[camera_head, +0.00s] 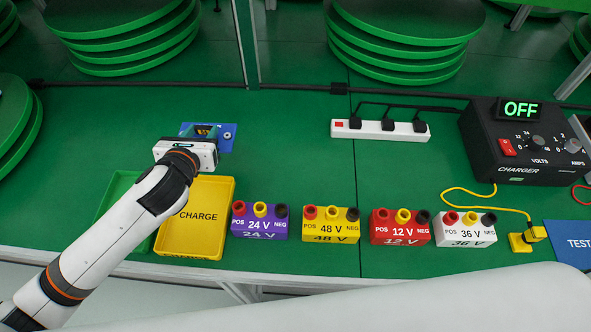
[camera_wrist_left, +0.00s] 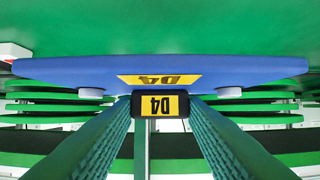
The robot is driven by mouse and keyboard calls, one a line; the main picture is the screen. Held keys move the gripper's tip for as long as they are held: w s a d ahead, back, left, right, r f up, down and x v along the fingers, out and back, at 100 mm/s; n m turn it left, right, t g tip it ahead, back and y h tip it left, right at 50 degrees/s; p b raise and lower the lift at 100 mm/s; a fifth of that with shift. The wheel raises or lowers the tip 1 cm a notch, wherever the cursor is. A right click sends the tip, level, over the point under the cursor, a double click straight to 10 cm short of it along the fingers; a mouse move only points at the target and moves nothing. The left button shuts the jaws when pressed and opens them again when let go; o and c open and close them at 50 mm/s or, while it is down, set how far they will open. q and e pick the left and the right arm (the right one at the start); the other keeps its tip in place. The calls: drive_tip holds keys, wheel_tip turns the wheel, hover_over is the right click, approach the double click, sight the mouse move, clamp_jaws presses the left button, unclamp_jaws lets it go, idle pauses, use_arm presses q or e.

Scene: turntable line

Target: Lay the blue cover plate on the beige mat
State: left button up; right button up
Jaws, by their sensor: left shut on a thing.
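The blue cover plate (camera_head: 228,138) shows behind my left gripper (camera_head: 203,133) in the head view, at the upper left, partly hidden by the gripper. In the left wrist view the plate (camera_wrist_left: 85,70) stretches across the picture with a yellow "D4" label. The fingers of my left gripper (camera_wrist_left: 160,112) are shut on the plate's dark tab, which has its own "D4" label. Whether the plate touches the table is hard to tell. The beige mat is not in view. My right gripper is not in view.
A yellow CHARGE tray (camera_head: 222,190) and a green tray (camera_head: 120,190) lie near the front left. Coloured battery blocks (camera_head: 331,224) stand in a row to their right. A white power strip (camera_head: 350,129) and black charger (camera_head: 490,165) stand farther back. The middle back of the green table is clear.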

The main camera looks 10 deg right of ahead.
use_arm(q)
drive_tip(key=shift+w, duration=0.15)
wheel_tip(320, 180, down, 5)
drive_tip(key=shift+f+b, duration=0.2)
drive_tip(key=shift+b, duration=0.35)
drive_tip(key=shift+f+b, duration=0.45)
drive_tip(key=shift+f, duration=1.85)
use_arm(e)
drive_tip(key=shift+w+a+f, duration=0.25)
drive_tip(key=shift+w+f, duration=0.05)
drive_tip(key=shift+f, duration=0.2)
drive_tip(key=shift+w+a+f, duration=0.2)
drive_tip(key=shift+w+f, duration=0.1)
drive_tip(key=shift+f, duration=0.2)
use_arm(q)
drive_tip(key=o, duration=1)
drive_tip(key=shift+o, duration=0.2)
